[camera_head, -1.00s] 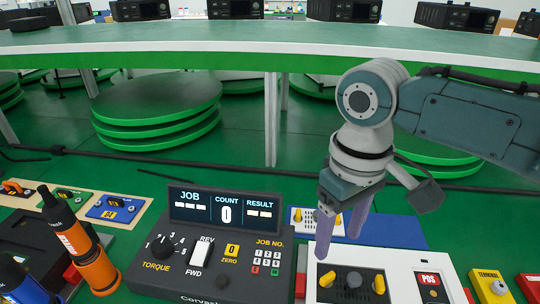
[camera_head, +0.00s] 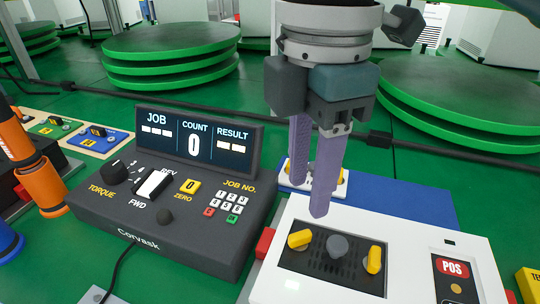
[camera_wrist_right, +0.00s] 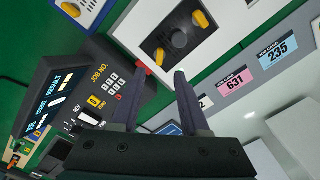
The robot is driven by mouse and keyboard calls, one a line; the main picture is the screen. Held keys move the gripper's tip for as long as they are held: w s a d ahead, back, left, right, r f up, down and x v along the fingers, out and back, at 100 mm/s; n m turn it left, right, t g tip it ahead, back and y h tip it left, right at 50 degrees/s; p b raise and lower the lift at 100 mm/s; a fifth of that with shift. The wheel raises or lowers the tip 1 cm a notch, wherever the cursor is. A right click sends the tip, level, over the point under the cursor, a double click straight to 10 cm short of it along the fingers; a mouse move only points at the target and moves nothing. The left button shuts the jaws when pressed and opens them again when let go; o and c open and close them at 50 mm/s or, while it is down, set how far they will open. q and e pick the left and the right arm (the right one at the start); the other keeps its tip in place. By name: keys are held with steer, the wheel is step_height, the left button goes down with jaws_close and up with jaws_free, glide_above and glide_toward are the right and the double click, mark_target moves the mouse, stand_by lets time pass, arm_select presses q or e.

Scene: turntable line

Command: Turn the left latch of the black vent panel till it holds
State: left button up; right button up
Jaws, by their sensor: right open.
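The black vent panel (camera_head: 312,262) sits in a white housing (camera_head: 410,262) in the head view, with a grey knob (camera_head: 337,245) in its middle. Its yellow left latch (camera_head: 300,239) lies slanted; the yellow right latch (camera_head: 375,259) points more front to back. My right gripper (camera_head: 309,198) is open and empty, fingers pointing down, above and just behind the left latch, apart from it. In the right wrist view the fingers (camera_wrist_right: 158,74) point toward the panel (camera_wrist_right: 177,39), with the left latch (camera_wrist_right: 160,57) just beyond the gap. My left gripper is out of view.
A dark controller (camera_head: 170,205) with a raised display stands left of the housing. A red block (camera_head: 265,242) sits between them. A white plate with yellow latches on a blue base (camera_head: 400,200) lies behind. Orange and black tools (camera_head: 40,180) stand at far left.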

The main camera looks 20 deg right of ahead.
mark_target(301, 234)
step_height(301, 234, down, 8)
steer(key=shift+a+b, duration=0.1)
steer(key=shift+b, duration=0.8)
jaws_close()
